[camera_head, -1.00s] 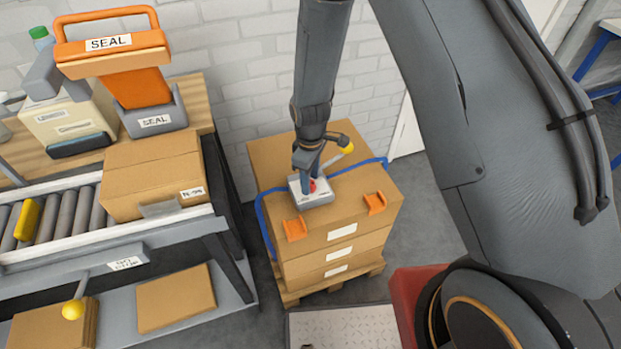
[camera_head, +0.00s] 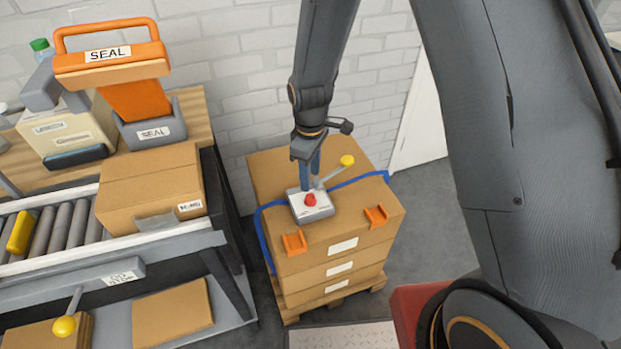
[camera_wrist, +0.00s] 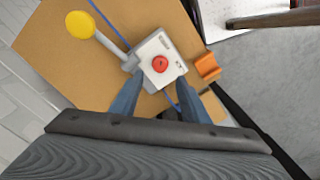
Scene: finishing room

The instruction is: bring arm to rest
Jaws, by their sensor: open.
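My gripper (camera_head: 311,172) hangs from the arm just behind and above a small grey-white strapping device on the stacked cartons. In the wrist view its two blue fingers (camera_wrist: 158,98) stand apart with nothing held between them. The device (camera_head: 322,208) has a red button (camera_head: 310,199) on top and a lever with a yellow knob (camera_head: 347,160). In the wrist view the device (camera_wrist: 172,46) lies just beyond the fingertips. Whether a fingertip touches it, I cannot tell.
The carton stack (camera_head: 340,240) stands on a wooden pallet with a blue strap and two orange corner pieces. On the left are a roller conveyor with a carton (camera_head: 150,185) and an orange SEAL tool (camera_head: 135,90). A white brick wall is behind.

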